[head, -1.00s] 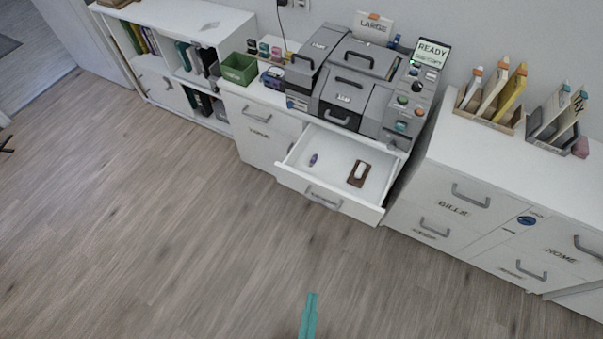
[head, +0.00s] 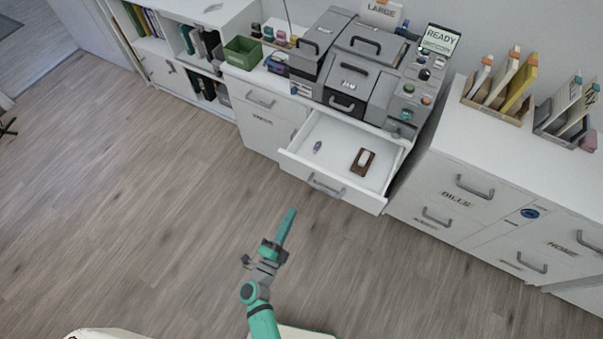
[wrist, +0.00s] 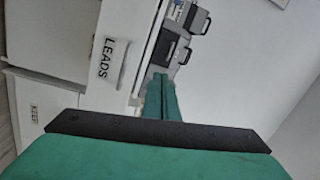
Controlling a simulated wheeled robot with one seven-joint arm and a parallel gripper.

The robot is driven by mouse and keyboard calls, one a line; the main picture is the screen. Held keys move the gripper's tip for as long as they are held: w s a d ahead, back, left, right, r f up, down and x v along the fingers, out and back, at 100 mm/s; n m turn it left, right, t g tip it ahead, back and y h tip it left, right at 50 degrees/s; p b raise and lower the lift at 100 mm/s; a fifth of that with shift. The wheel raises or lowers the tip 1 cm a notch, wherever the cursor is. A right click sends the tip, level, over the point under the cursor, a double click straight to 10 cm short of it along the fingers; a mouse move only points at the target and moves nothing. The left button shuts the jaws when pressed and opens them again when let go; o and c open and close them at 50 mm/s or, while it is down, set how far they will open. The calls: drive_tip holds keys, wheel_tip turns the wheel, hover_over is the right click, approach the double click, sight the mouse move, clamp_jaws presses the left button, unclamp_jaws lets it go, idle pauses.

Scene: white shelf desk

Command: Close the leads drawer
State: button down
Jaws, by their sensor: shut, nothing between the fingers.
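The leads drawer (head: 329,187) is pulled out of the white desk under the grey machine. It holds a small purple item (head: 318,147) and a brown tray with a white object (head: 363,161). In the wrist view its front (wrist: 121,55) shows the word LEADS and a handle. My gripper (head: 292,212) is shut and empty, in front of and below the drawer front in the head view, apart from it. Its green fingers (wrist: 160,95) point toward the drawer in the wrist view.
A grey machine (head: 345,75) and a green box (head: 242,52) stand on the desk. A white cabinet with a BILLS drawer (head: 457,198) is to the right, with file holders on top. The wooden floor (head: 150,200) in front is clear.

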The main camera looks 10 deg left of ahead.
drive_tip(key=w+a+f+m+g+h, duration=0.1)
drive_tip(key=w+a+f+m, duration=0.2)
drive_tip(key=w+a+f, duration=0.15)
approach(306, 166)
drive_tip(key=shift+m+h, duration=0.3)
drive_tip(key=x, duration=0.6)
drive_tip(key=shift+w, duration=0.25)
